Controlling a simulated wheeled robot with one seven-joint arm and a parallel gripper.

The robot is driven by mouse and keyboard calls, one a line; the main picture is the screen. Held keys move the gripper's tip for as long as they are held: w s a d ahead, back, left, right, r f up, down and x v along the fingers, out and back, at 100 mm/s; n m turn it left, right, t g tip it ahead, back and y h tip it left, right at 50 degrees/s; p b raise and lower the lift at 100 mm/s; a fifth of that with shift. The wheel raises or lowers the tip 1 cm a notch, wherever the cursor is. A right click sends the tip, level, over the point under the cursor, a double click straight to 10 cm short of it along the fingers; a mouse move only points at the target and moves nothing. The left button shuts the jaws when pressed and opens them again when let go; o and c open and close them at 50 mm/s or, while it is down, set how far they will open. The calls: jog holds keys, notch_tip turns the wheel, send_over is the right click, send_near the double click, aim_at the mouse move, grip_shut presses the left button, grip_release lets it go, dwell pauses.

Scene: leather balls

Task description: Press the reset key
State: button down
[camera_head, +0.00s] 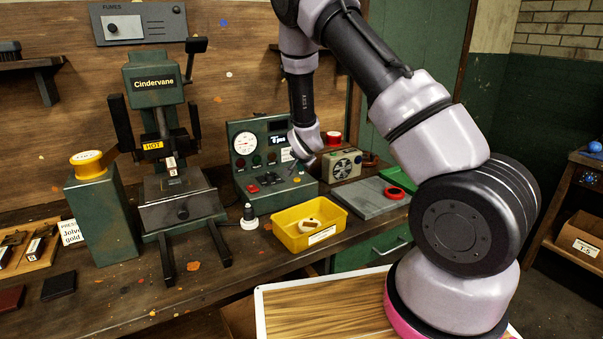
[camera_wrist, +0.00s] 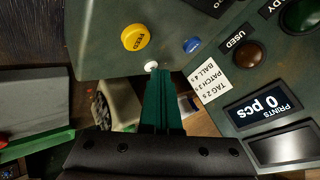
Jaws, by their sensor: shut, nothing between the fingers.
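The green control box (camera_head: 244,178) stands on the bench, with a gauge, a small display and several buttons. In the wrist view its panel shows a yellow FEED button (camera_wrist: 135,37), a blue button (camera_wrist: 191,45) and a small white knob or key (camera_wrist: 151,66). No reset label is readable, so I cannot tell which of these is the reset key. My gripper (camera_wrist: 153,72) is shut and empty, its green fingers pointing at the panel. The tip appears right at the white piece; contact cannot be told. In the head view my gripper (camera_head: 294,169) is at the box's right front, its fingers small and dark.
A display reading 0 pcs (camera_wrist: 262,107) and a USED lamp (camera_wrist: 248,53) are on the panel. A yellow tray (camera_head: 288,239) stands in front of the box, the Cindervane press (camera_head: 155,80) to its left. A speaker-like box (camera_head: 342,166) and grey plate (camera_head: 365,199) lie right.

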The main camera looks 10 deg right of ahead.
jog(key=shift+r, duration=0.75)
jog(key=shift+r, duration=2.55)
jog(key=shift+r, duration=0.1)
jog(key=s+d+r+n+g+y, duration=0.1)
jog(key=s+d+r, duration=0.1)
jog(key=s+r, duration=0.75)
jog(key=s+d+r+n+g+y, duration=0.1)
jog(key=s+d+r, duration=0.35)
jog(key=r, duration=0.75)
jog(key=s+r+n, duration=0.2)
jog(key=s+r, duration=0.2)
jog(key=s, duration=0.8)
jog(key=s+r+n+y, duration=0.1)
jog(key=s+r, duration=0.3)
jog(key=s, duration=0.9)
jog(key=shift+a+n, duration=0.15)
jog(key=shift+n, duration=0.35)
